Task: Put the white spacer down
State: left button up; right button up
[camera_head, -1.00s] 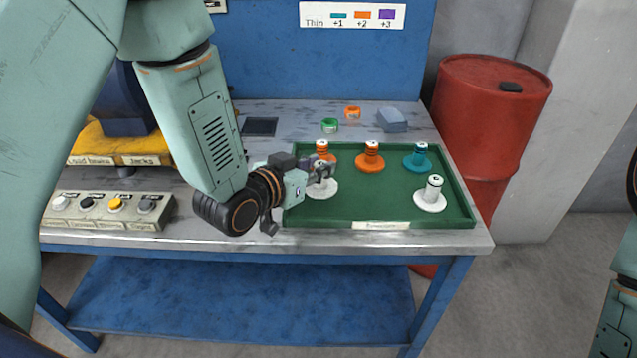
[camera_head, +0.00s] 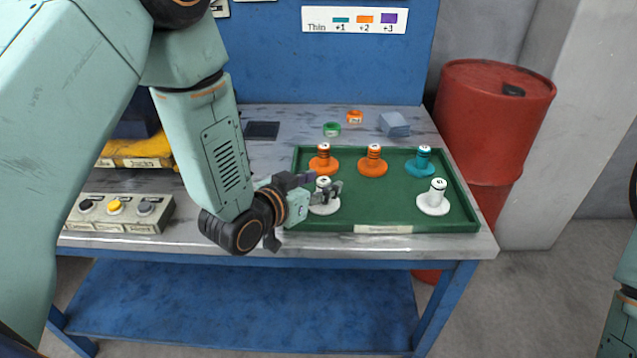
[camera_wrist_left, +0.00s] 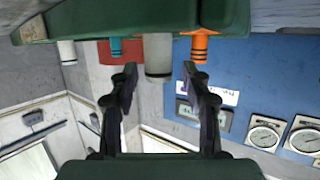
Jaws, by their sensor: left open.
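The white spacer (camera_head: 325,209) stands upright on its round base at the left front of the green tray (camera_head: 375,212). My left gripper (camera_head: 331,190) is beside its stem, low over the tray, with its jaws open. In the left wrist view, which is upside down, the pale stem (camera_wrist_left: 158,52) lies between the parted fingertips (camera_wrist_left: 159,72), with a gap on both sides. A second white spacer (camera_head: 433,202) stands at the tray's right front. My right gripper is out of view.
Two orange spacers (camera_head: 372,162) and a teal spacer (camera_head: 421,163) stand along the tray's back row. Green (camera_head: 332,129) and orange rings (camera_head: 354,117) and a grey block (camera_head: 394,125) lie behind the tray. A button box (camera_head: 120,211) is at left. A red barrel (camera_head: 494,130) stands right.

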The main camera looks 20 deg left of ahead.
pick_arm(q)
jog(key=shift+r, duration=0.15)
jog(key=shift+s+a+r, duration=0.1)
jog(key=shift+s+r, duration=0.05)
jog(key=p+v, duration=0.3)
jog(key=v, duration=0.8)
jog(key=shift+s+p, duration=0.3)
jog(key=shift+r, duration=0.1)
